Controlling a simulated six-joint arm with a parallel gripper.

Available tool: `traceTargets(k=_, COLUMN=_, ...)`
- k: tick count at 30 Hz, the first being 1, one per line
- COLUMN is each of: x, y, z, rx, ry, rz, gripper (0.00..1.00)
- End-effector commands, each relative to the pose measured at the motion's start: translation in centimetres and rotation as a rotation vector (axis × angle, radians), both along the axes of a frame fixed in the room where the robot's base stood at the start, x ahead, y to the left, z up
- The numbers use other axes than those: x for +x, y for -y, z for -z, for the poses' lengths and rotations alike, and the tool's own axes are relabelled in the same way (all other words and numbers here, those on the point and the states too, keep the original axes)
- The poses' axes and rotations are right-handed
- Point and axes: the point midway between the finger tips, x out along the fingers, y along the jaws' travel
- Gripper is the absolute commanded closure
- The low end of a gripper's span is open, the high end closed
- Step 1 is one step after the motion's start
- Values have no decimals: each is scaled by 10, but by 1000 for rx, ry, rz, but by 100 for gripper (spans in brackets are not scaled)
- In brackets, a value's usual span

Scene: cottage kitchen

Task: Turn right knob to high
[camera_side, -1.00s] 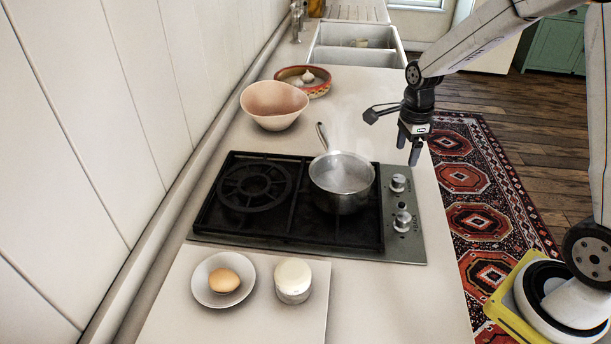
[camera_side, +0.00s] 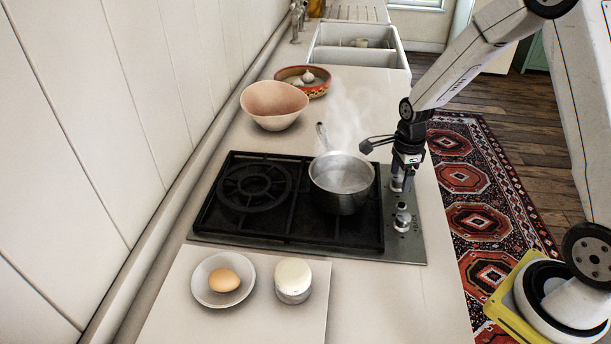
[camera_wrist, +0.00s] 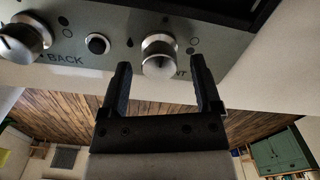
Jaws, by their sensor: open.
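The hob (camera_side: 300,243) has two silver knobs on the steel strip along its right side. My gripper (camera_side: 403,186) points down over the far knob (camera_side: 394,184) and partly hides it. In the wrist view my gripper (camera_wrist: 161,63) is open, with one dark finger on each side of this knob (camera_wrist: 158,55). A gap shows between the knob and each finger. Letters ending in "NT" are printed beside it. The other knob (camera_wrist: 22,40), by the word "BACK", is left in the wrist view; it is the near knob (camera_side: 402,221) in the side view.
A steaming saucepan (camera_side: 341,196) stands on the hob just left of my gripper, its handle pointing away. A pink bowl (camera_side: 274,108) and patterned dish (camera_side: 316,88) stand behind. An egg (camera_side: 223,280) on a plate and a white-topped jar (camera_side: 293,281) are in front.

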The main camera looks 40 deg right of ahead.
Motion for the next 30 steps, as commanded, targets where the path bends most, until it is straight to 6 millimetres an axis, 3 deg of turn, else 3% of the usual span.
traceTargets(k=8, x=0, y=0, z=1, rx=0, ry=0, rz=0, gripper=19)
traceTargets(k=11, x=0, y=0, z=1, rx=0, ry=0, rz=0, gripper=44)
traceTargets(k=16, x=0, y=0, z=1, rx=0, ry=1, rz=0, gripper=98)
traceTargets(k=30, x=0, y=0, z=1, rx=-1, ry=0, rz=-61, gripper=100)
